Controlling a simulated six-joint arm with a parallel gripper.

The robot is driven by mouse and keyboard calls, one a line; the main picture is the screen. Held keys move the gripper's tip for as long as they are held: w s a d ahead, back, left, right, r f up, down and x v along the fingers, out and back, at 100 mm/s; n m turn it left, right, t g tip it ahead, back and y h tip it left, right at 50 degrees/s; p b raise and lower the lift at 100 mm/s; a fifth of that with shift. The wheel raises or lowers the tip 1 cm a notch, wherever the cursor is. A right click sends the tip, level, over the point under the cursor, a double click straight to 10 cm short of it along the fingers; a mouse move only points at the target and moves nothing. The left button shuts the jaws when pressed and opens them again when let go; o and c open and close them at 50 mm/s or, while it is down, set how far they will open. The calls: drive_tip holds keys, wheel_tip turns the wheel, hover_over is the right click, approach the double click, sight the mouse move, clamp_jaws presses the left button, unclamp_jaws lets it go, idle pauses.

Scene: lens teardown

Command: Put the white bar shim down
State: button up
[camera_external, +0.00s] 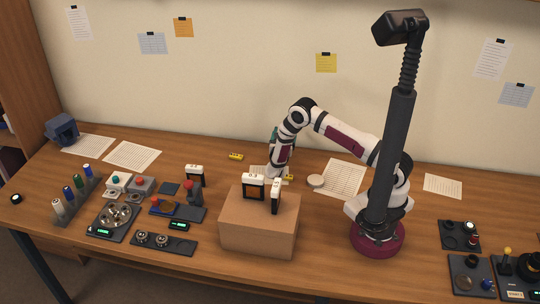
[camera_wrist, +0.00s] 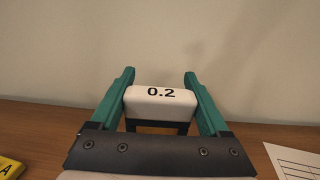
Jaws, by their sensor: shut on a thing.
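In the wrist view the white bar shim (camera_wrist: 160,103), marked 0.2, sits between the two teal fingers of my gripper (camera_wrist: 160,76). The fingers are shut on its ends, and it is level across them. A black part shows just under the white bar. In the external view a small teal part of my gripper (camera_external: 274,133) shows at the end of my arm, behind the cardboard-brown box (camera_external: 258,235). I cannot pick out the held shim there.
Two white-topped black frames, one at the left (camera_external: 254,180) and one at the right (camera_external: 276,192), stand on the brown box. A similar one (camera_external: 195,170) stands farther left. A yellow tag (camera_wrist: 8,167) and a paper sheet (camera_wrist: 293,158) flank my gripper. Trays crowd the left.

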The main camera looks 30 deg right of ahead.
wheel_tip(320, 180, up, 18)
drive_tip(key=n+t+y, duration=0.1)
drive_tip(key=s+a+r+n+t+y, duration=0.2)
drive_tip(key=s+a+r+y, duration=0.1)
drive_tip(key=s+r, duration=0.3)
drive_tip(key=s+a+r+n+t+y, duration=0.1)
drive_tip(key=s+a+r+n+y, duration=0.2)
drive_tip(key=r, duration=0.6)
drive_tip(key=s+a+f+n+y, duration=0.1)
drive_tip(key=s+a+f, duration=0.25)
drive_tip(key=a, duration=0.75)
drive_tip(key=s+a+f+y, duration=0.25)
drive_tip(key=s+a, duration=0.25)
drive_tip(key=a, duration=0.6)
drive_tip(key=s+a+f+n+y, duration=0.1)
drive_tip(key=s+a+f, duration=0.25)
drive_tip(key=s, duration=0.35)
drive_tip(key=s+a+f+n+y, duration=0.1)
drive_tip(key=s+a+f, duration=0.1)
drive_tip(key=s+a, duration=0.4)
drive_tip(key=shift+t, duration=0.4)
drive_tip(key=f, duration=0.6)
drive_tip(key=s+d+f, duration=0.1)
drive_tip(key=f, duration=0.2)
drive_tip(key=shift+s+d+f, duration=0.1)
drive_tip(key=shift+f, duration=0.45)
